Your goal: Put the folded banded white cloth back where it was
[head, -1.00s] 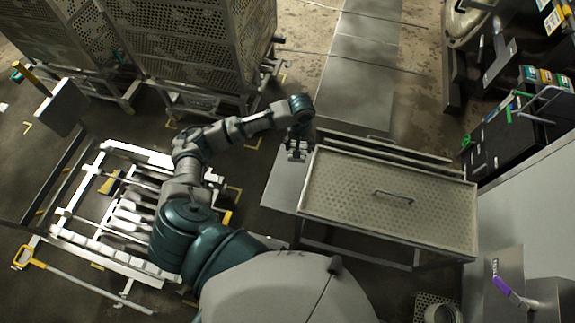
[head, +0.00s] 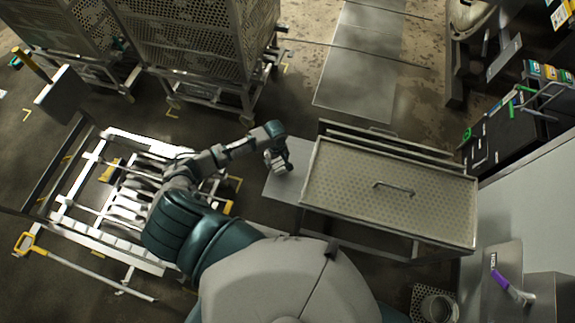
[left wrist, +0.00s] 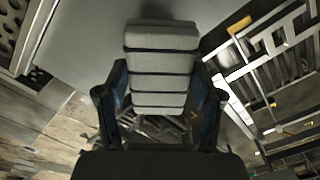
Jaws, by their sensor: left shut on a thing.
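The folded white cloth (left wrist: 161,66) shows in the left wrist view as a pale stack crossed by several dark bands. My left gripper (left wrist: 160,100) is shut on it, one finger at each side. In the head view my left gripper (head: 280,163) is over the left part of a plain grey metal surface (head: 294,185), beside the perforated tray. The cloth is too small to make out clearly there. My right gripper is not in view.
A perforated tray with a handle (head: 340,208) stands right of my left gripper. A white roller frame (head: 76,193) lies left of my arm. Perforated cages on wheels (head: 190,45) stand at the back left. A purple-handled tool (head: 502,282) is at the lower right.

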